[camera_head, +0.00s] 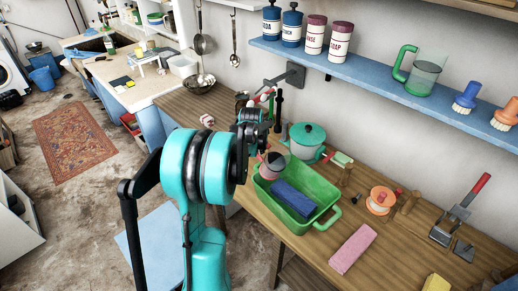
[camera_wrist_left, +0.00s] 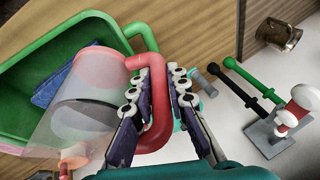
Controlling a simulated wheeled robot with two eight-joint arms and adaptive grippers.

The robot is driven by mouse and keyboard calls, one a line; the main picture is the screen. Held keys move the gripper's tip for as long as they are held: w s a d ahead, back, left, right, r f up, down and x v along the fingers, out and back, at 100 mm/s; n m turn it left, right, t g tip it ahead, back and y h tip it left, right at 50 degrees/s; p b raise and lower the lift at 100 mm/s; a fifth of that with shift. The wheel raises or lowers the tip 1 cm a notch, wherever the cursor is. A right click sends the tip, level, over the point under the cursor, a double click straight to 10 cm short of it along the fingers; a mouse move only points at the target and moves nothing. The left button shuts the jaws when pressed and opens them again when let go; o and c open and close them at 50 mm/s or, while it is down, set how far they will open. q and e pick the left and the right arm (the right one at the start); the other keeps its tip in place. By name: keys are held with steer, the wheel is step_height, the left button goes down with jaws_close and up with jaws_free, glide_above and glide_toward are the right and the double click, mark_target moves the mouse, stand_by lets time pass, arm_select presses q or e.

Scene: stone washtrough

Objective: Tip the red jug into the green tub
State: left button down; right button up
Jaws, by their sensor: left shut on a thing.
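The red jug (camera_wrist_left: 92,112) has a clear, pinkish body and a solid red handle (camera_wrist_left: 156,95). My left gripper (camera_wrist_left: 160,82) is shut on this handle, with one finger on each side. In the head view the jug (camera_head: 273,161) hangs over the back left part of the green tub (camera_head: 322,217), partly hidden by my left gripper (camera_head: 262,138). The jug looks tilted; I cannot tell how far, nor whether anything is in it. A blue block (camera_head: 294,199) lies in the tub. My right gripper is not in view.
A green lidded pot (camera_head: 308,136) stands behind the tub. A pink block (camera_head: 353,249) and an orange spool (camera_head: 380,200) lie to its right. A blue shelf (camera_head: 365,78) with jars and a green-handled jug (camera_head: 423,75) runs along the wall above.

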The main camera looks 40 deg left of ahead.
arm_select(q)
steer(key=shift+r, duration=0.1)
stand_by(0.4)
steer(key=shift+d+r+y, duration=0.35)
steer(key=shift+r+y, duration=0.3)
steer(key=shift+y, duration=0.25)
steer(key=shift+a, duration=0.1)
steer(key=shift+d+r+m+y+b, duration=0.35)
steer(key=shift+d+y, duration=0.1)
steer(key=shift+y, duration=0.25)
steer(key=shift+d+r+t+y, duration=0.1)
steer(key=shift+r+t+y, duration=0.15)
steer(key=shift+t+y, duration=0.05)
